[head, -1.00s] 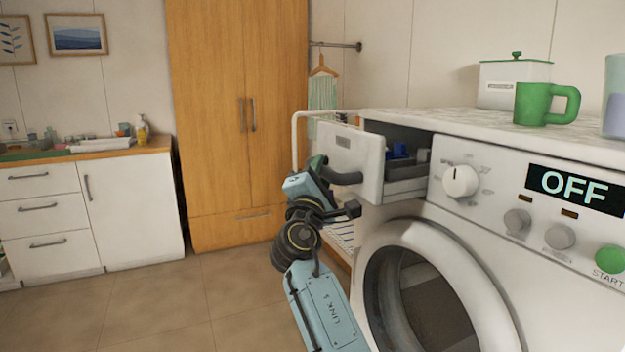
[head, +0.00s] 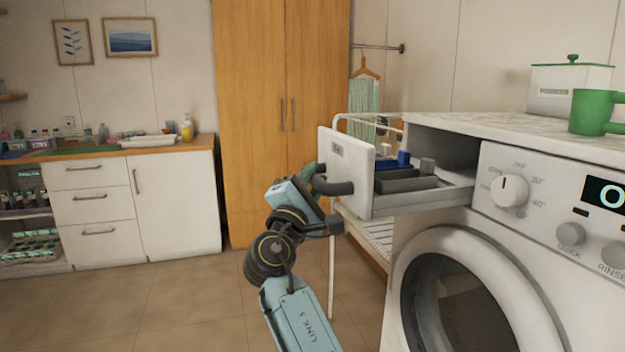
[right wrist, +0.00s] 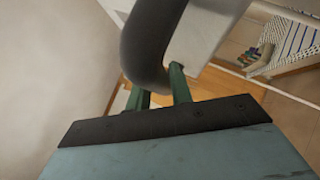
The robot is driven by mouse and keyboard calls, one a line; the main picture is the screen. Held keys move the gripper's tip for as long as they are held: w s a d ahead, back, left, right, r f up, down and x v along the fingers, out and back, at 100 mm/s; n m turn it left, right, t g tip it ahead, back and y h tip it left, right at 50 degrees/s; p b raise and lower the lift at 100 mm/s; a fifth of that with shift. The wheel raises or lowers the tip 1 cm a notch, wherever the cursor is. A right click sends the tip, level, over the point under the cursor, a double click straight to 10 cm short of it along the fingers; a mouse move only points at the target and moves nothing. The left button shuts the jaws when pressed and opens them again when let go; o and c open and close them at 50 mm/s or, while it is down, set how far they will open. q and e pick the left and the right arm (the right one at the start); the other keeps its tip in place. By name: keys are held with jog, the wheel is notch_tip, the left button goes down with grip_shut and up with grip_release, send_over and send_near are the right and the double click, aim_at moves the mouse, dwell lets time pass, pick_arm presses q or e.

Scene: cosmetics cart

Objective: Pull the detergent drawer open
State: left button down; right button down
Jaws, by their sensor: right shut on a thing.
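The detergent drawer (head: 346,172) sticks well out of the upper left of the white washing machine (head: 488,255). Its inside shows a blue piece and grey compartments. A dark curved handle (head: 332,187) is on its front; the handle also fills the upper middle of the right wrist view (right wrist: 148,45). My right gripper (head: 313,178) is at the handle, its green fingers (right wrist: 160,95) shut on it. In the right wrist view the handle hides part of the fingertips. My left gripper is not in view.
A green mug (head: 590,112) and a white box (head: 568,88) stand on the machine's top. A white rack (head: 372,240) is behind the drawer. A wooden wardrobe (head: 262,120) and white cabinets (head: 175,200) line the back. The floor at left is clear.

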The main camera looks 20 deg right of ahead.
jog(key=c, duration=1.3)
grip_release()
jog(key=shift+o, duration=0.2)
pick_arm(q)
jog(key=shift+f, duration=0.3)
pick_arm(e)
jog(key=v, duration=1.3)
jog(key=shift+s, duration=0.15)
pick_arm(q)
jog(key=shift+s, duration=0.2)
pick_arm(e)
jog(key=shift+a+f, duration=0.1)
